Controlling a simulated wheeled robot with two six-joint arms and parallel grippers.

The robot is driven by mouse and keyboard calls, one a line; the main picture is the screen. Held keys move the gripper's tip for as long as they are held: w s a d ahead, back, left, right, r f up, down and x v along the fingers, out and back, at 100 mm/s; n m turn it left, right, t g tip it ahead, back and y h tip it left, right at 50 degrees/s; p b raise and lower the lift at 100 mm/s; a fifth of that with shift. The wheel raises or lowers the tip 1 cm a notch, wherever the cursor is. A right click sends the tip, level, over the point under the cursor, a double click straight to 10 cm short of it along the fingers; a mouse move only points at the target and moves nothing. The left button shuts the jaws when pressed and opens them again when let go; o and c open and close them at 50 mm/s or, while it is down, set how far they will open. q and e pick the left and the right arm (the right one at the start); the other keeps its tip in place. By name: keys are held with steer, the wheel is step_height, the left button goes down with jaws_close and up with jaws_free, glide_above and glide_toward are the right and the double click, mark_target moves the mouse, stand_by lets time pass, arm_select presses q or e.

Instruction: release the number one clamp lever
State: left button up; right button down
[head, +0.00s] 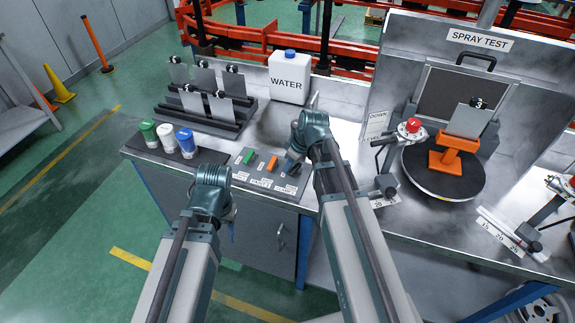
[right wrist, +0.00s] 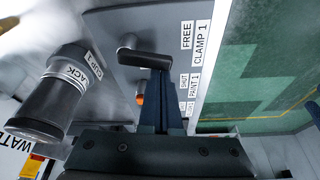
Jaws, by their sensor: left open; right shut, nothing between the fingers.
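The clamp 1 lever (right wrist: 145,58) is a black handle on the grey panel in the right wrist view, beside the labels FREE and CLAMP 1 (right wrist: 200,45). My right gripper (right wrist: 153,80) is shut and empty, its blue fingertips right at the lever; I cannot tell whether they touch. In the head view my right gripper (head: 291,165) is over the right end of the control panel (head: 240,178) and largely hides the lever. My left gripper (head: 232,231) hangs open in front of the bench, mostly hidden by its arm.
Green (head: 249,156) and orange (head: 272,163) levers stand left of my right gripper. Three capped cups (head: 166,137), plates on a rack (head: 238,122) and a water jug (head: 289,78) are behind. A turntable (head: 442,186) with a plate holder is at the right.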

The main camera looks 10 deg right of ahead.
steer(key=shift+w+d, duration=0.45)
steer(key=shift+d, duration=0.25)
steer(key=p+v, duration=1.3)
steer(key=v, duration=0.1)
steer(key=shift+s+f, duration=0.1)
steer(key=shift+f, duration=0.05)
stand_by(0.4)
